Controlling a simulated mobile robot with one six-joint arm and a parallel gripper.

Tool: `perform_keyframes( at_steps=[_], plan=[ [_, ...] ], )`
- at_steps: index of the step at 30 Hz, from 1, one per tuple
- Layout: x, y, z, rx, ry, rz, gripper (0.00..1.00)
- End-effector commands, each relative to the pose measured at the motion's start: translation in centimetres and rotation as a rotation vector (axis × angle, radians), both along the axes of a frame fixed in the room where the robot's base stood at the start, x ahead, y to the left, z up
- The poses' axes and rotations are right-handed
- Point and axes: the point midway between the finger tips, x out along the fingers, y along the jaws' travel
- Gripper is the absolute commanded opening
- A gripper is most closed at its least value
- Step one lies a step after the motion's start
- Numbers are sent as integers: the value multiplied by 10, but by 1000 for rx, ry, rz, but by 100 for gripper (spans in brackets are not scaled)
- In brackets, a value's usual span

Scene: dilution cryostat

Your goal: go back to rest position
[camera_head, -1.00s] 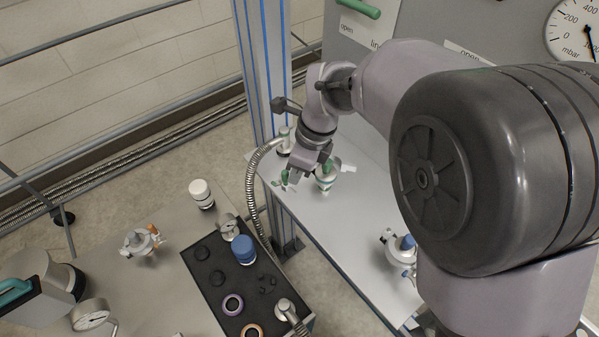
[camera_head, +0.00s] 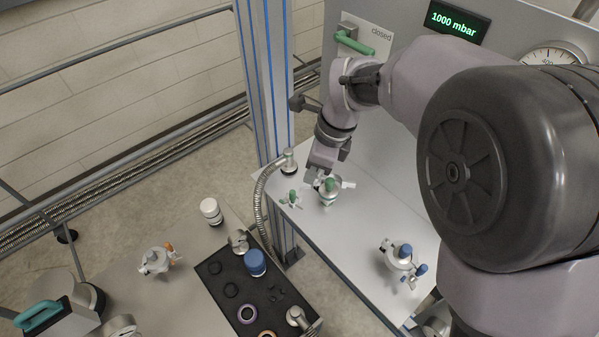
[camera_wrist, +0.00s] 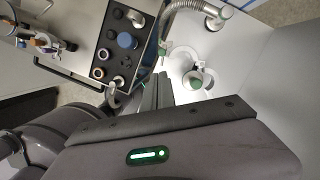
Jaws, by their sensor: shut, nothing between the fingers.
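My gripper (camera_head: 316,180) is shut and empty. In the head view it hangs over the left end of the grey shelf (camera_head: 365,235), close to the green-capped valve (camera_head: 330,187); I cannot tell whether it touches it. In the wrist view the dark fingers (camera_wrist: 157,92) lie together, with the green-capped valve (camera_wrist: 196,80) to their right. My arm reaches in from the right and hides part of the panel and shelf.
A blue-capped valve (camera_head: 400,257) stands on the shelf. A metal hose (camera_head: 262,205) hangs beside the blue-striped post (camera_head: 268,90). A panel with a green handle (camera_head: 355,40) stands behind. A bench (camera_head: 195,285) at lower left holds a black tray (camera_head: 222,300) and several fittings.

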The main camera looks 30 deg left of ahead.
Motion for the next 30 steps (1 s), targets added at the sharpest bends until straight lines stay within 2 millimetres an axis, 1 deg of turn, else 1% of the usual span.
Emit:
perform_keyframes(
  at_steps=[1, 5, 7, 8, 10, 11, 12, 13, 14, 15, 17, 18, 21, 23, 25, 30],
  plan=[
    [1, -2, 5, 0, 0, -1, 0],
    [2, -5, 5, 1, -4, 2, 0],
    [4, -20, 9, 12, -36, 32, 0],
    [4, -34, 12, 21, -66, 60, 0],
    [-1, -81, 23, 36, -171, 164, 0],
    [-7, -106, 26, 36, -228, 221, 0],
    [-20, -139, 28, 26, -306, 303, 0],
    [-31, -162, 27, 12, -364, 364, 0],
    [-44, -183, 25, -8, -419, 426, 0],
    [-61, -208, 20, -41, -490, 506, 0],
    [-87, -238, 8, -101, -575, 616, 0],
    [-103, -253, -2, -142, -619, 679, 0],
    [-130, -276, -21, -230, -688, 800, 0],
    [-139, -283, -27, -263, -708, 845, 0],
    [-143, -286, -29, -281, -718, 871, 0],
    [-144, -286, -26, -283, -719, 879, 0]
  ],
)
